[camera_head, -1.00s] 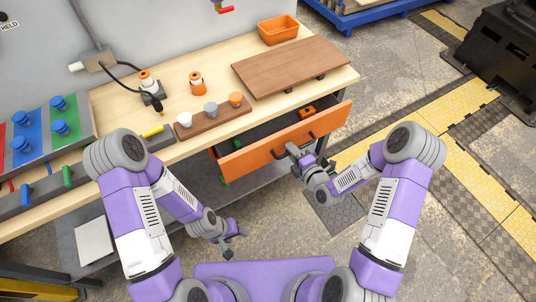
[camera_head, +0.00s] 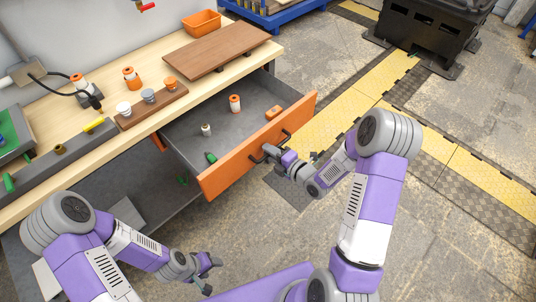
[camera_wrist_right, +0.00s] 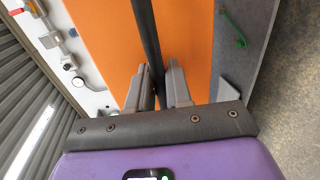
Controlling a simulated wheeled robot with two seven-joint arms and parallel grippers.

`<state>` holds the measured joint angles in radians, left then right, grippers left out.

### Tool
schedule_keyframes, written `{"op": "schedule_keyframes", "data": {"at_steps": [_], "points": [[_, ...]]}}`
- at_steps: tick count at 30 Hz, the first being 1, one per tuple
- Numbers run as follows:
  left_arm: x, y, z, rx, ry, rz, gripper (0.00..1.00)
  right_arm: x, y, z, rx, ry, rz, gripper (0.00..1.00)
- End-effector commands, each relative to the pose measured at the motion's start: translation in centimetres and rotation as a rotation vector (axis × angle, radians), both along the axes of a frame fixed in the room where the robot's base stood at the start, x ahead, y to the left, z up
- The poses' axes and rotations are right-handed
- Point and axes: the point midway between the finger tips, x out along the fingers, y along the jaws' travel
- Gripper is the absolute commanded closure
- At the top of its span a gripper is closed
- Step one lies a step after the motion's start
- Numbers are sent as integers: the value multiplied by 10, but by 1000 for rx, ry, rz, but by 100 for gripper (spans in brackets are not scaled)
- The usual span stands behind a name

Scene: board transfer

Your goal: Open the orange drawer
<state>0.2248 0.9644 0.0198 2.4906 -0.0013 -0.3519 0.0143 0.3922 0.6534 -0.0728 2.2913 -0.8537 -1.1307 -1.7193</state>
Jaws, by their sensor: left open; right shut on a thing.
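The orange drawer (camera_head: 237,165) stands well out from under the workbench, and its grey inside is in view. Its orange front also fills the middle of the right wrist view (camera_wrist_right: 103,35). A dark bar handle (camera_head: 257,159) runs along the front; it shows close up in the right wrist view (camera_wrist_right: 147,40). My right gripper (camera_head: 270,151) is at the handle, and in the right wrist view its two fingers (camera_wrist_right: 160,85) are shut around the bar. My left gripper (camera_head: 210,272) is open and empty, low in front of the bench and apart from the drawer.
Inside the drawer are an orange-and-white bottle (camera_head: 235,104), a small white bottle (camera_head: 206,129), a green item (camera_head: 211,158) and an orange block (camera_head: 273,113). On the bench (camera_head: 246,62) are a brown board (camera_head: 205,50), an orange bin (camera_head: 202,22) and a small rack. Floor in front is clear.

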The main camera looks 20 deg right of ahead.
Motion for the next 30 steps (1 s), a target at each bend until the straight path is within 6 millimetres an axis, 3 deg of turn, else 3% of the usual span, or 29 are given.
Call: {"op": "schedule_keyframes", "data": {"at_steps": [10,11,14,23,30], "points": [[0,0,0,0,0,0,42,0,0,1,0,-3,2,100],[0,0,0,0,0,0,42,0,0,1,0,-3,2,78],[0,0,0,0,0,0,42,0,0,1,0,-3,2,65],[0,0,1,0,0,0,42,-2,-1,1,0,-1,0,65],[0,0,8,0,0,0,42,-32,-16,9,-2,0,-3,65]]}}
